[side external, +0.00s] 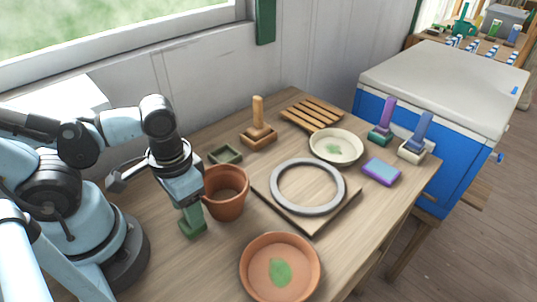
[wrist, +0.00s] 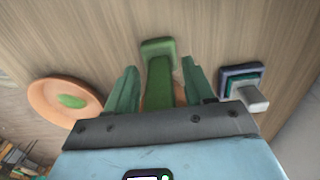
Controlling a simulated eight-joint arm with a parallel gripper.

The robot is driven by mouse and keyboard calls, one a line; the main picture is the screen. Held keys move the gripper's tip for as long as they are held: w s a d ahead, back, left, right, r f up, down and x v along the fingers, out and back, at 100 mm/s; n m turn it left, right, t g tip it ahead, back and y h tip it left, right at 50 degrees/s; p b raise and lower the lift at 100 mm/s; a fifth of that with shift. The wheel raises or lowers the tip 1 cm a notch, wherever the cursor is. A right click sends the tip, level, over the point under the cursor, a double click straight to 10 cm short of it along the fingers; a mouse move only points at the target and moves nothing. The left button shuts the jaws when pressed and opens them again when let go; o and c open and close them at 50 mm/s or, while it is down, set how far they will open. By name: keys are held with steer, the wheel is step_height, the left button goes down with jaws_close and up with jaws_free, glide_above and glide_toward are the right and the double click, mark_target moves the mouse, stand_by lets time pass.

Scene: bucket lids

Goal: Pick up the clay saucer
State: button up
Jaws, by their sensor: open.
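The clay saucer (side external: 280,250) is a round terracotta dish with a green leaf mark, lying flat at the front of the table. It also shows at the left in the wrist view (wrist: 47,97). My gripper (side external: 189,203) is left of the saucer and well apart from it, above a green handled block (side external: 193,229). In the wrist view my gripper (wrist: 160,73) is open, with the green handle (wrist: 160,78) between its fingers. Contact with the handle cannot be told. My fingers are hard to make out in the side view.
A terracotta pot (side external: 230,207) stands beside my gripper. A grey ring (side external: 308,211) lies on a board right of it, with a cream saucer (side external: 352,158) behind. A stepped block with a grey handle (wrist: 254,97) is at the right in the wrist view.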

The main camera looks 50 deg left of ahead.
steer(key=shift+r, duration=5.95)
steer(key=w+a+f+t, duration=0.1)
steer(key=w+f+t, duration=0.1)
steer(key=w, duration=0.4)
steer(key=shift+w+a+t+h, duration=0.2)
steer(key=shift+w+t+h, duration=0.1)
steer(key=shift+t, duration=0.3)
steer(key=w+a+t, duration=0.1)
steer(key=w, duration=0.1)
steer(key=w+a+t, duration=0.1)
steer(key=w, duration=0.1)
steer(key=w+a+t, duration=0.1)
steer(key=shift+w+a+f+t, duration=0.1)
steer(key=shift+w+f+t, duration=0.1)
steer(key=shift+w+t, duration=0.15)
steer(key=shift+c, duration=0.6)
steer(key=shift+w+a, duration=0.2)
steer(key=shift+w, duration=0.1)
steer(key=shift+c, duration=2.7)
steer(key=shift+d, duration=0.1)
